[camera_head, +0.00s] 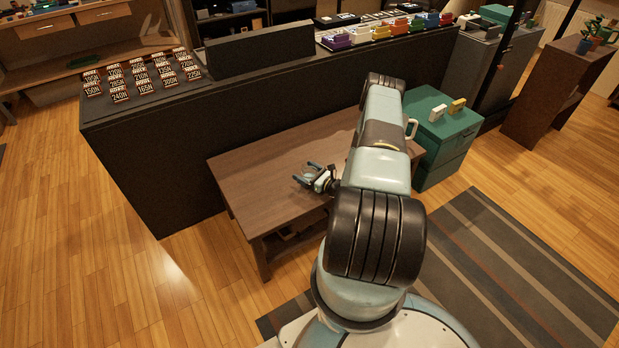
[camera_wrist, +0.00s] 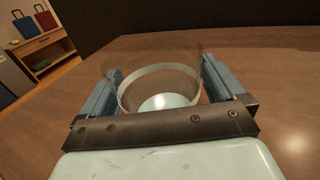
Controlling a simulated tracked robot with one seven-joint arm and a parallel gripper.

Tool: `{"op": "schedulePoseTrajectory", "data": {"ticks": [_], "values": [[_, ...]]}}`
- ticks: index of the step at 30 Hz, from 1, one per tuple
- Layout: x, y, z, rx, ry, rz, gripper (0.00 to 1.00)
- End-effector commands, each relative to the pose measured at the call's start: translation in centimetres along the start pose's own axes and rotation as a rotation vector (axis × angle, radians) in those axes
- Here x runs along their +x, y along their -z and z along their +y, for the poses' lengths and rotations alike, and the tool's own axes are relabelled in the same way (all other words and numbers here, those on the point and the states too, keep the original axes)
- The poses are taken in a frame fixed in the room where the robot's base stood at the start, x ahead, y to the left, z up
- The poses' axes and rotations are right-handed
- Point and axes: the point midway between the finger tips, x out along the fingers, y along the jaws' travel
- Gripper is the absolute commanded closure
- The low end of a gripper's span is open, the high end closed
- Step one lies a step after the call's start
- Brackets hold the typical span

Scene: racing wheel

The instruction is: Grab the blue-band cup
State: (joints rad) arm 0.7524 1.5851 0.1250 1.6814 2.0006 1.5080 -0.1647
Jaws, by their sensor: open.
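A clear see-through cup (camera_wrist: 160,75) with a pale band around it stands on the brown wooden table (camera_wrist: 285,80). The band looks whitish in this light; I cannot make out blue in it. My gripper (camera_wrist: 160,85) is open, with one blue-grey finger on each side of the cup. Whether either finger touches the cup I cannot tell. In the head view my gripper (camera_head: 309,173) is low over the middle of the table (camera_head: 255,180), and the cup is too small and see-through there to make out clearly.
A striped rug (camera_head: 500,260) lies at the right. The table's left part is clear.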

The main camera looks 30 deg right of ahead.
Motion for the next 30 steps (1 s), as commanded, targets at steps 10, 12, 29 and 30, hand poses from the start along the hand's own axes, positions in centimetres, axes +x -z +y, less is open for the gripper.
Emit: {"op": "schedulePoseTrajectory", "data": {"ticks": [10, 12, 29, 30], "values": [[-0.01, -0.01, 0.0, 0.0, 0.0, 0.0, 0.21], [-0.01, -0.01, 0.01, 0.0, 0.0, 0.0, 0.28], [-0.01, -0.01, 0.02, 0.0, 0.0, -0.001, 0.65], [-0.01, -0.02, 0.02, 0.0, -0.001, -0.001, 0.65]]}}
